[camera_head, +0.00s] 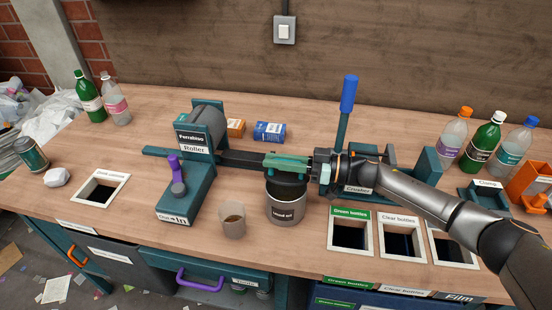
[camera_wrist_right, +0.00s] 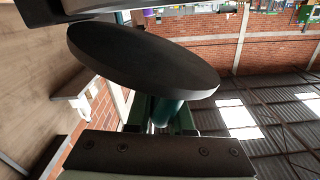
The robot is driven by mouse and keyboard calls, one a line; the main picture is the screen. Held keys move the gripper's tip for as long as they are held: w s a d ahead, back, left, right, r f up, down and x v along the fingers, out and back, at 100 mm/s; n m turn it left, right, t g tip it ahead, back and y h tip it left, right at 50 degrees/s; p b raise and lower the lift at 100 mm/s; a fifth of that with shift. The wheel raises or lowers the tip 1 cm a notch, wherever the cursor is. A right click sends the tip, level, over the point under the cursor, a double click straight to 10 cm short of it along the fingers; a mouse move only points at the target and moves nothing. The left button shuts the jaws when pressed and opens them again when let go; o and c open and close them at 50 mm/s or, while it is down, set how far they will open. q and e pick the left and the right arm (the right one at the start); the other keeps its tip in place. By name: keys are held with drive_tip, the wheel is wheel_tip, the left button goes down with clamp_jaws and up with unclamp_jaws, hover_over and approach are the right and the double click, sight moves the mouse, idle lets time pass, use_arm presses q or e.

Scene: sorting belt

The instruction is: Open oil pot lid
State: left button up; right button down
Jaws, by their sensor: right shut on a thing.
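The oil pot (camera_head: 286,210) is a grey-brown round pot labelled "Used oil", upright on the bench. Its dark opening shows at the top. The lid (camera_head: 287,178) is a dark disc just above the pot's rim, partly hidden by my right gripper (camera_head: 287,162). In the right wrist view the lid (camera_wrist_right: 145,62) is a large dark disc, with a green knob (camera_wrist_right: 165,112) on it. My right gripper is shut on the lid's knob. Whether the lid's far edge touches the rim cannot be told. My left gripper is not in view.
A beaker (camera_head: 232,222) with brown liquid stands left of the pot. The roller machine (camera_head: 187,190) is further left. The crusher (camera_head: 358,190) stands to the right, with bottle openings in front. Bottles (camera_head: 485,142) stand far right.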

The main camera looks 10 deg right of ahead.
drive_tip(key=shift+w+d+r, duration=0.3)
drive_tip(key=shift+w+r, duration=0.15)
drive_tip(key=shift+w, duration=0.25)
drive_tip(key=c, duration=0.8)
unclamp_jaws()
drive_tip(key=shift+w+f, duration=0.1)
drive_tip(key=shift+c, duration=0.2)
drive_tip(key=b+v, duration=0.1)
drive_tip(key=v, duration=1.1)
drive_tip(key=shift+d, duration=0.25)
